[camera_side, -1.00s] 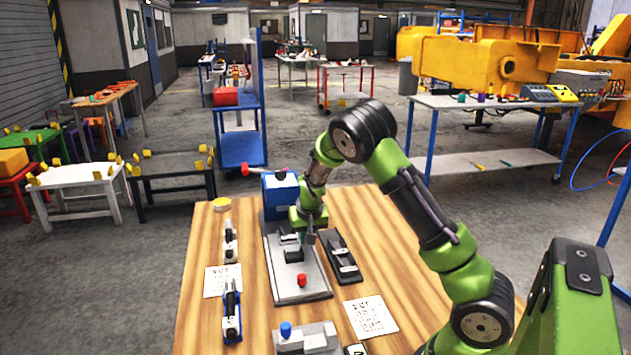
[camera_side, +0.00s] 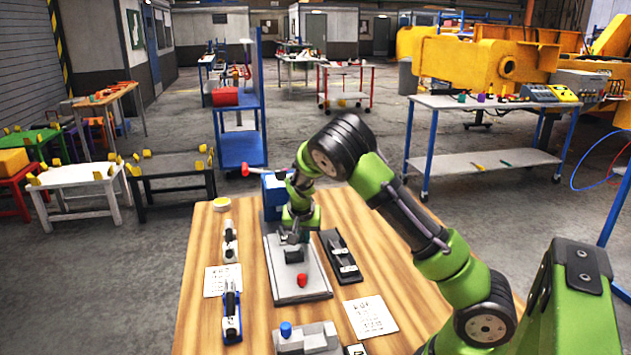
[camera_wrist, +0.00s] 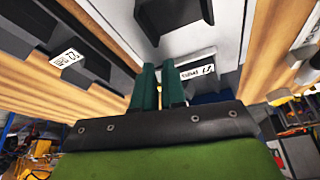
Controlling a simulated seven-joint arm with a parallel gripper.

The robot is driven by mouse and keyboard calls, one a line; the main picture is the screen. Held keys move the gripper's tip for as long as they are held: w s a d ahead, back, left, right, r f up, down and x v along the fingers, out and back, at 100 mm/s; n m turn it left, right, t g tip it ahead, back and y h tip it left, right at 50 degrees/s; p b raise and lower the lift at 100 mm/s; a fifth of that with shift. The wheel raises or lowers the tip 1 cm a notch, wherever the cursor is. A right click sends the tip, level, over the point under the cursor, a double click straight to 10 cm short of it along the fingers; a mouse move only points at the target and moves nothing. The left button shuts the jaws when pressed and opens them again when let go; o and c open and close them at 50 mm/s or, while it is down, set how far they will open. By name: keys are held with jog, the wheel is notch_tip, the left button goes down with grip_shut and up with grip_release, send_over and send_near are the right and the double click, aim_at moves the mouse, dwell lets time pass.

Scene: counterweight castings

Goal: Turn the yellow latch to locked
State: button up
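I cannot make out a yellow latch in either view. In the side view, a grey plate (camera_side: 296,290) on the wooden table carries dark parts (camera_side: 294,255) and a red knob (camera_side: 302,280). My gripper (camera_side: 294,236) is low over the plate's far half, just beyond those dark parts and partly overlapping them. In the wrist view, my two teal fingers (camera_wrist: 160,72) lie close together with a narrow gap.
A blue box (camera_side: 274,192) with a red-ended lever stands behind the plate. A black fixture (camera_side: 340,257) is close on the right. A grey block with a blue knob (camera_side: 286,329) sits in front. Paper sheets (camera_side: 370,317) and tools (camera_side: 231,312) lie around.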

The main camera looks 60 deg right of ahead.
jog(key=shift+o, duration=0.7)
jog(key=shift+s+d+n+t+y, duration=0.15)
jog(key=shift+s+n+y, duration=0.05)
jog(key=shift+n, duration=0.4)
jog(key=shift+s+d+n+t+y, duration=0.1)
jog(key=shift+s+n+t+y, duration=0.1)
jog(key=shift+n, duration=0.4)
jog(key=shift+r+n, duration=0.2)
jog(key=shift+n, duration=0.2)
jog(key=v, duration=1.6)
jog(key=s+a+r+n+t+y, duration=0.1)
jog(key=s+a+y, duration=0.1)
jog(key=s+a, duration=0.3)
jog(key=s+a+r+n+y, duration=0.1)
jog(key=s+a, duration=0.5)
jog(key=a, duration=0.6)
jog(key=n+y, duration=0.1)
jog(key=y, duration=0.1)
jog(key=shift+a+r+n+t+y, duration=0.25)
jog(key=shift+n+t+y, duration=0.05)
jog(key=shift+t, duration=0.05)
jog(key=shift+s, duration=0.1)
